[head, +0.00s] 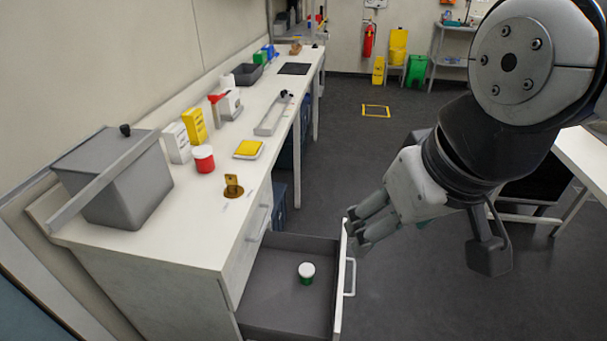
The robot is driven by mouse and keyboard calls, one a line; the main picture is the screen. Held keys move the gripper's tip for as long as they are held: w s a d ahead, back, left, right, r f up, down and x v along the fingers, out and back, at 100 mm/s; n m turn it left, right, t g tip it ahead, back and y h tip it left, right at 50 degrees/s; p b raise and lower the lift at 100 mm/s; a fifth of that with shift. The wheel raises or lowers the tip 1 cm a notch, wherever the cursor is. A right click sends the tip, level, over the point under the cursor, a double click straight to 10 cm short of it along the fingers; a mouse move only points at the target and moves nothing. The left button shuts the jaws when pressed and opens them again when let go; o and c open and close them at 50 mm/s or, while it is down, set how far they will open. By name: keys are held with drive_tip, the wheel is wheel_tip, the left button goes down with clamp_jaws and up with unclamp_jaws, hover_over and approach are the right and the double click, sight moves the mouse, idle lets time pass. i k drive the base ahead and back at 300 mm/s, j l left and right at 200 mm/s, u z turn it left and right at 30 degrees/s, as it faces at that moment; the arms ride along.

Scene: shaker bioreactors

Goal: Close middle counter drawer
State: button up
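The middle counter drawer (262,291) is pulled out from the white counter (205,248). Its grey inside holds one small green jar with a white lid (306,273). The drawer's white front panel (341,285) faces right, with a handle (350,278) on its outer side. My gripper (360,232) is near the far top corner of the drawer front, pointing left and down. Its fingers look close to the panel's edge, but I cannot tell whether they touch it. The finger gap is not clear from this angle.
Another drawer (246,252) above is shut. The counter top carries a grey bin (125,185), a red jar (203,158), yellow and white boxes and a tray (272,115). A white table (585,165) stands at right.

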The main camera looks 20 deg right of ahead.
sight(274, 305)
drive_tip(key=k+l, duration=0.4)
drive_tip(key=k+l+u, duration=0.15)
drive_tip(key=k+l, duration=0.2)
drive_tip(key=k, duration=0.15)
drive_tip(key=j, duration=0.35)
drive_tip(key=i+j+u, duration=0.1)
drive_tip(key=j, duration=0.25)
